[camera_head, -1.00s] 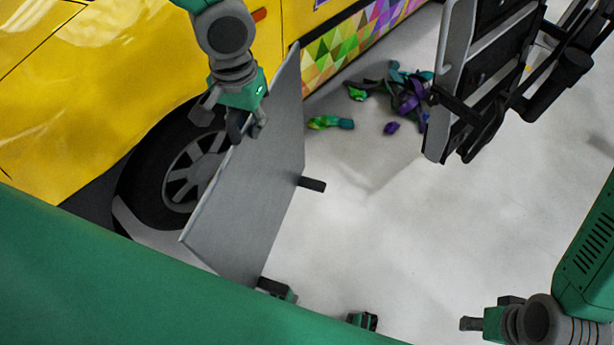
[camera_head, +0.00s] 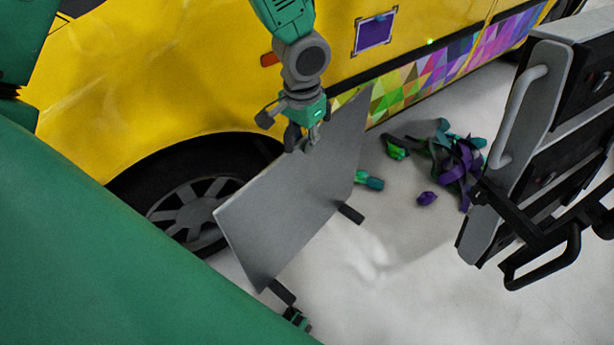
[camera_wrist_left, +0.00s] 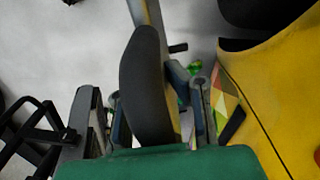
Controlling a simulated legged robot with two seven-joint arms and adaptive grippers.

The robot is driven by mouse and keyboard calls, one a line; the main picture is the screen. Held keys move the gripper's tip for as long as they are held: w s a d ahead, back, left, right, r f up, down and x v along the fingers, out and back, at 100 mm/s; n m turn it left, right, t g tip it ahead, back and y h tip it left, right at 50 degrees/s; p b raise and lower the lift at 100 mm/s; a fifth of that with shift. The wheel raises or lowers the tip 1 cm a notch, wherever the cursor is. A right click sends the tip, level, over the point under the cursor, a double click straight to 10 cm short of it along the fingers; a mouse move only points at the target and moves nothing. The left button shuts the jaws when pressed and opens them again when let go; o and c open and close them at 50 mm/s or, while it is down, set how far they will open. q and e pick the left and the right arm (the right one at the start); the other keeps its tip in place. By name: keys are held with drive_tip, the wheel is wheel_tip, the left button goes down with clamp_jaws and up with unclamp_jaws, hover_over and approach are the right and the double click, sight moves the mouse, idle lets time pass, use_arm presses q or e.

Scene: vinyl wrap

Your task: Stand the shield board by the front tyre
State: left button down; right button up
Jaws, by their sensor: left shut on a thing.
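The shield board (camera_head: 295,195) is a flat grey panel with dark feet at its lower edge. It stands beside the front tyre (camera_head: 190,212) of the yellow vehicle and hides part of the wheel. My left gripper (camera_head: 302,143) is shut on the board's top edge. I cannot tell whether the feet touch the floor.
The yellow vehicle (camera_head: 170,90) has a coloured triangle pattern along its lower side. Crumpled purple and green scraps (camera_head: 455,165) lie on the floor. A grey and black cart (camera_head: 520,140) stands at the right.

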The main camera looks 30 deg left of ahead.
use_arm(q)
drive_tip(key=w+a+f+m+b, duration=0.1)
drive_tip(key=f+b, duration=0.3)
drive_tip(key=f, duration=0.5)
drive_tip(key=w+a+f+b, duration=0.2)
drive_tip(key=f+b, duration=0.3)
drive_tip(key=f, duration=0.4)
drive_tip(key=w+a+f+m+b, duration=0.1)
drive_tip(key=w+a+f+b, duration=0.1)
drive_tip(key=f+b, duration=0.3)
wheel_tip(320, 180, down, 4)
drive_tip(key=shift+w+a+r+m, duration=0.15)
drive_tip(key=shift+w+m, duration=0.15)
drive_tip(key=shift+w, duration=0.5)
drive_tip(key=c, duration=1.6)
unclamp_jaws()
drive_tip(key=shift+s, duration=0.1)
wheel_tip(320, 180, up, 12)
drive_tip(key=p, duration=0.3)
drive_tip(key=shift+s+p, duration=0.1)
drive_tip(key=shift+p, duration=0.25)
